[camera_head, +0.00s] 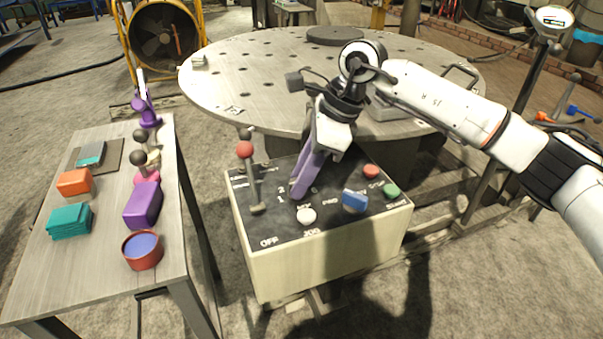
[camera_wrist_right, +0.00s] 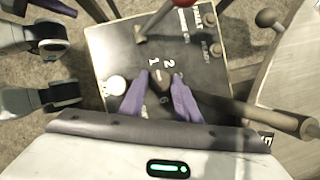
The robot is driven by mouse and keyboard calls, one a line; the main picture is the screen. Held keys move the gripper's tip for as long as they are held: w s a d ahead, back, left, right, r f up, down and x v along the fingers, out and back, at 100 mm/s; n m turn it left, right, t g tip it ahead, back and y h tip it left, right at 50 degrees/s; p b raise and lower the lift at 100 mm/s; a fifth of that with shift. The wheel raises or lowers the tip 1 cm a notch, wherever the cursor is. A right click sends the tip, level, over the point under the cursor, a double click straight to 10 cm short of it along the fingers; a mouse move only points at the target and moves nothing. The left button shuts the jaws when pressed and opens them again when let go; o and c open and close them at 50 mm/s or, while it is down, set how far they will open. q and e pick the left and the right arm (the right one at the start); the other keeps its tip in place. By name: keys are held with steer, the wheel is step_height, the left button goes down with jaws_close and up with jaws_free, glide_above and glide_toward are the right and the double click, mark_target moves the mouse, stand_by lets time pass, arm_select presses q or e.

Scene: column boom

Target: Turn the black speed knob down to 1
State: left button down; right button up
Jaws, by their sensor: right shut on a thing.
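The speed knob (camera_wrist_right: 155,93) is a small black dial on the control box's dark panel, seen between my right gripper's purple fingers in the wrist view. A pale mark on it lies close to the printed 1 and 2; its exact setting is hard to read. My right gripper (camera_head: 299,191) reaches down onto the panel and is shut on the knob; its fingers (camera_wrist_right: 158,98) flank it in the wrist view. In the head view the fingers hide most of the knob.
The panel has a red-balled lever (camera_head: 245,150), white button (camera_head: 306,216), blue switch (camera_head: 354,202), red button (camera_head: 371,172) and green button (camera_head: 391,190). A round holed table (camera_head: 250,75) stands behind. A side table (camera_head: 95,260) holding boxes and a bowl is left.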

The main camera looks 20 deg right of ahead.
steer(key=o, duration=1)
steer(key=shift+o, duration=0.2)
steer(key=shift+d+r, duration=0.2)
steer(key=shift+r, duration=0.3)
arm_select(q)
steer(key=shift+s+a+r+n+t+y+p, duration=0.4)
steer(key=shift+a+r+p, duration=0.35)
steer(key=shift+p, duration=0.4)
arm_select(e)
steer(key=v, duration=0.9)
arm_select(q)
steer(key=shift+s, duration=0.1)
